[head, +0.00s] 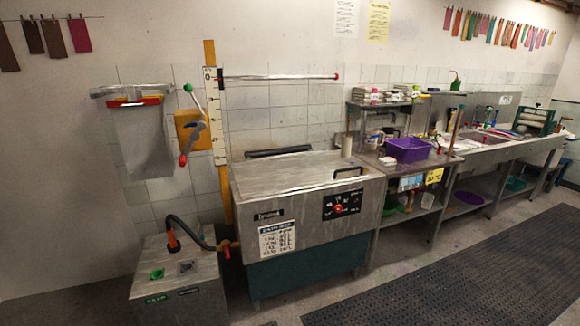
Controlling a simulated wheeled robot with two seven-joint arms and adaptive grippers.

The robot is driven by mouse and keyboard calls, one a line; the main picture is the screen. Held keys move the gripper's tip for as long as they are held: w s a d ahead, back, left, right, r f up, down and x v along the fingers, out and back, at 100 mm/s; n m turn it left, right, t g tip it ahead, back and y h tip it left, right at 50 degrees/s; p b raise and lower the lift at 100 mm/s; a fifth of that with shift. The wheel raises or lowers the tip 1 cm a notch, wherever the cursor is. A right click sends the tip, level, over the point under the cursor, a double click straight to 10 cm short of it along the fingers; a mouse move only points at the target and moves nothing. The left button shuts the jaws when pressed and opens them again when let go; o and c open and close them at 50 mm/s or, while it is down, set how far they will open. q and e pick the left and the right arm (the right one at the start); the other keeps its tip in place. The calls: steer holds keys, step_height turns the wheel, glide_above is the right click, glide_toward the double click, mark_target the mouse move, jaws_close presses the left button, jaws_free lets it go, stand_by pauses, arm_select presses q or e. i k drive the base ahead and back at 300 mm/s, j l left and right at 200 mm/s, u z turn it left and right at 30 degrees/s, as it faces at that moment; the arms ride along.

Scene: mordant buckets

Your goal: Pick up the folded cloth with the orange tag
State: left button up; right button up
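No folded cloth with an orange tag can be made out for sure. Small pale stacks, perhaps folded cloths (367,97), lie on the upper shelf above the workbench at centre right. They are too small to tell any tag colour. Neither my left gripper nor my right gripper is in view.
A steel-topped machine (300,174) stands at centre, with a smaller metal box (178,280) at its left. A purple tub (408,149) sits on the bench (440,164). A sink counter (500,145) runs right. A dark ribbed mat (470,275) covers clear floor in front.

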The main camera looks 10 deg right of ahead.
mark_target(387, 161)
steer(key=i+z, duration=0.8)
steer(key=i+l+z, duration=0.1)
steer(key=i+z, duration=0.2)
steer(key=z, duration=0.15)
steer(key=i+z, duration=0.3)
steer(key=z, duration=0.15)
steer(key=i+z, duration=0.4)
steer(key=i, duration=0.2)
steer(key=i+u, duration=0.2)
steer(key=i+l+u, duration=0.15)
steer(key=i, duration=0.2)
steer(key=i+l+u, duration=0.2)
steer(key=u, duration=0.25)
steer(key=i+l+u, duration=0.3)
steer(key=u, duration=0.15)
steer(key=i+l+u, duration=0.65)
steer(key=k+l, duration=0.1)
